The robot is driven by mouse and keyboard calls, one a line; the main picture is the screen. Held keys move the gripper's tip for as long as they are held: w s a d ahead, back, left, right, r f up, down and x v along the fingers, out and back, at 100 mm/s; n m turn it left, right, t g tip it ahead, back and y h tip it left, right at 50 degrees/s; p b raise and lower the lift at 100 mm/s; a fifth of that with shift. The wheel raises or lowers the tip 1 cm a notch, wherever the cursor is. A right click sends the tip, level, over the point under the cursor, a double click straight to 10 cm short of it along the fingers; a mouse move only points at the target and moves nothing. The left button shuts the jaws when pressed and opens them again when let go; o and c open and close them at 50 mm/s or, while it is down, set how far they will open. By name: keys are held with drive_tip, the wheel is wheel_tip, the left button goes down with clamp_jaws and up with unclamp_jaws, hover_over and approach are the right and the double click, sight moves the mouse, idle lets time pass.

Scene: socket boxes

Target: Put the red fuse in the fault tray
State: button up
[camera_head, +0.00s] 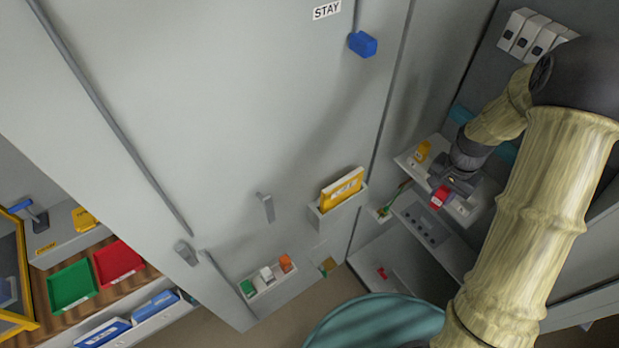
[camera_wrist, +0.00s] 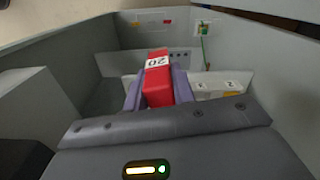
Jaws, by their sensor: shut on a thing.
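The red fuse (camera_wrist: 157,82), a red block with a white label reading 20, is between the two purple fingers of my gripper (camera_wrist: 158,88) in the wrist view. My gripper is shut on it. In the head view the red fuse (camera_head: 438,198) shows at the right, at the end of my arm, over the grey shelf unit; its exact height above it cannot be told. A red tray (camera_head: 118,262) and a green tray (camera_head: 70,286) lie side by side on a wooden surface at the lower left. Their labels are too small to read.
A yellow block (camera_head: 423,151) stands on the shelf near my gripper. A grey cabinet door (camera_head: 250,110) fills the middle, with a blue handle (camera_head: 362,44) and a holder with a yellow booklet (camera_head: 342,190). A yellow-framed panel (camera_head: 14,270) stands at the far left.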

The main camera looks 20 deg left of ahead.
wheel_tip(320, 180, down, 14)
drive_tip(key=n, duration=0.5)
drive_tip(key=shift+s+a+r, duration=0.2)
drive_tip(key=shift+s+r, duration=0.05)
drive_tip(key=shift+s, duration=0.15)
drive_tip(key=shift+a, duration=0.1)
